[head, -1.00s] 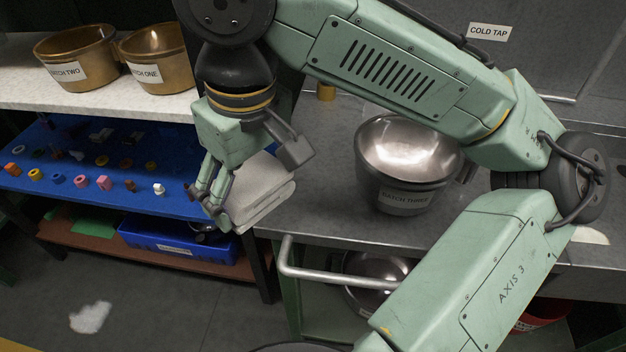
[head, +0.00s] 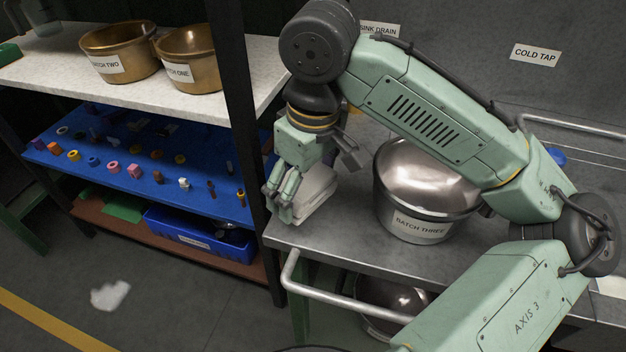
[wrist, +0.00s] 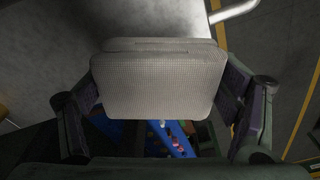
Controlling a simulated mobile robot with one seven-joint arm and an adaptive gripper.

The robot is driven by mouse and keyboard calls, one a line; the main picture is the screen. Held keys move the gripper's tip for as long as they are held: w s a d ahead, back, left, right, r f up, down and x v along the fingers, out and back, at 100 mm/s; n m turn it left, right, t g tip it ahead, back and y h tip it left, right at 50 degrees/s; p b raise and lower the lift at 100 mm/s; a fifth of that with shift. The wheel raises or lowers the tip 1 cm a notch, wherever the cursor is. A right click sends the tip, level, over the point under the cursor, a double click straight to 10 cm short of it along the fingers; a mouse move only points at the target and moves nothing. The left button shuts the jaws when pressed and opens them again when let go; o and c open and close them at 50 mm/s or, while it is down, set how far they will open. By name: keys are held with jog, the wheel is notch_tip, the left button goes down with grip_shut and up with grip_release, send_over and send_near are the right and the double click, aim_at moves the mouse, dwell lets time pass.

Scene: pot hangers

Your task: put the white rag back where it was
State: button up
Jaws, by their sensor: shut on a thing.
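The white rag (head: 318,190) is a folded, pale, thick pad. In the head view it shows at the left end of the steel counter (head: 340,236), partly behind my fingers. My gripper (head: 284,196) points down and is shut on the rag. In the wrist view the rag (wrist: 155,84) spans the space between my two fingers, with its woven face toward the camera. I cannot tell from the head view whether its underside touches the counter.
A steel pot labelled BATCH THREE (head: 425,190) stands on the counter right of the rag. A black shelf post (head: 240,110) is close on the left. A rail (head: 340,288) runs along the counter front. A white patch (head: 110,295) lies on the floor.

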aim_at(314, 170)
jog(key=shift+w+d+f, duration=0.1)
jog(key=shift+w+d, duration=0.15)
jog(key=shift+w, duration=0.4)
jog(key=shift+w+d, duration=0.25)
jog(key=shift+w, duration=0.35)
jog(key=shift+w+d+p, duration=0.2)
jog(key=shift+w+p, duration=0.2)
jog(key=shift+w, duration=0.15)
notch_tip(314, 170, down, 3)
jog(key=shift+s+r, duration=0.1)
jog(key=shift+s, duration=0.05)
jog(key=shift+f, duration=0.45)
jog(key=shift+a+f, duration=0.1)
jog(key=o, duration=1.3)
jog(key=r, duration=0.8)
jog(key=s+d+r, duration=0.1)
jog(key=r, duration=0.3)
jog(key=shift+r, duration=0.1)
